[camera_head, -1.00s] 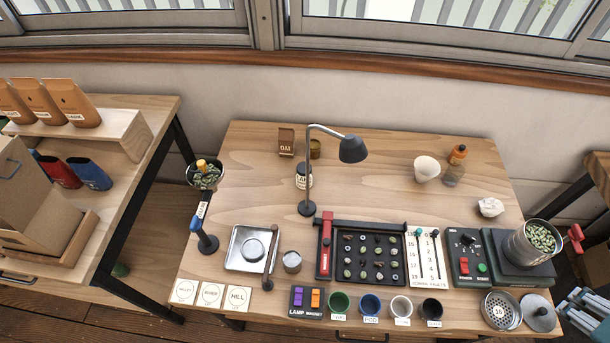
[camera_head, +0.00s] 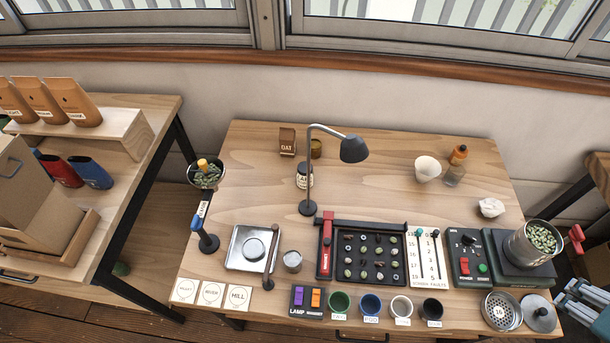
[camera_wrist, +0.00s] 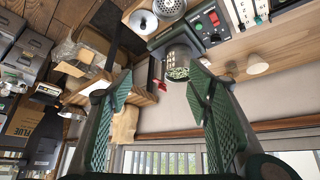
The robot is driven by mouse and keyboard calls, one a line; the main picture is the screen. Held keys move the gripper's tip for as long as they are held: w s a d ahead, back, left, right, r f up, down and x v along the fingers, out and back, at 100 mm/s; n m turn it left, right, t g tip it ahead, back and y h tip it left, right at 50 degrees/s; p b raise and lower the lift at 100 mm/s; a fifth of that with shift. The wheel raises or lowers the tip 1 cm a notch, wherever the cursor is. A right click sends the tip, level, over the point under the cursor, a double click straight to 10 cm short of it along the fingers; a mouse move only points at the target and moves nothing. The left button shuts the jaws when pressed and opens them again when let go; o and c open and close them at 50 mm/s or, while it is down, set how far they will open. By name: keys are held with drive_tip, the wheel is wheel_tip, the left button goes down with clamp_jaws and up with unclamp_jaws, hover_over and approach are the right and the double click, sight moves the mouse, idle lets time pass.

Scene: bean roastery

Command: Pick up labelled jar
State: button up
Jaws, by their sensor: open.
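A small jar with a white label and dark marks (camera_head: 304,180) stands upright on the workbench (camera_head: 390,190), partly hidden by the desk lamp's pole. My gripper (camera_wrist: 160,76) is in the wrist view, its two green ridged fingers wide apart with nothing between their pads. Beyond the fingers, that view shows the metal can of beans (camera_wrist: 178,64), not the labelled jar. My gripper is away from the labelled jar.
The desk lamp (camera_head: 352,149) arches close over the jar. The bean tray (camera_head: 372,226) lies in front. The bench is clear on the jar's left.

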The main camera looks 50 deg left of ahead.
drive_tip(key=w+a+r+n+y+p, duration=0.1)
drive_tip(key=w+a+r+n, duration=0.1)
drive_tip(key=w+a+n, duration=0.6)
drive_tip(key=w+a+r+n+y, duration=0.1)
drive_tip(key=w+a+r+n, duration=0.2)
drive_tip(key=a, duration=0.9)
drive_tip(key=w+a+f+n+g, duration=0.1)
drive_tip(key=a+f+n, duration=0.15)
drive_tip(key=a, duration=0.65)
drive_tip(key=w+a+f+n+p, duration=0.15)
drive_tip(key=a+n, duration=0.25)
drive_tip(key=a, duration=0.4)
drive_tip(key=w+a+f+n+g+b, duration=0.1)
drive_tip(key=w+a+n, duration=0.15)
drive_tip(key=a, duration=0.65)
drive_tip(key=s+a+f+n, duration=0.4)
drive_tip(key=a, duration=0.5)
drive_tip(key=s+a+f+n+y+p, duration=0.1)
drive_tip(key=s+a+f+n, duration=0.3)
drive_tip(key=a, duration=0.5)
drive_tip(key=s+a+f+n, duration=0.3)
drive_tip(key=s+a+f, duration=0.15)
drive_tip(key=a, duration=0.55)
drive_tip(key=s+f+n+h, duration=0.3)
drive_tip(key=s+f, duration=0.5)
drive_tip(key=s, duration=0.3)
drive_tip(key=shift+s+d+f+n, duration=0.15)
drive_tip(key=shift+s+d+n, duration=0.15)
drive_tip(key=shift+n, duration=0.6)
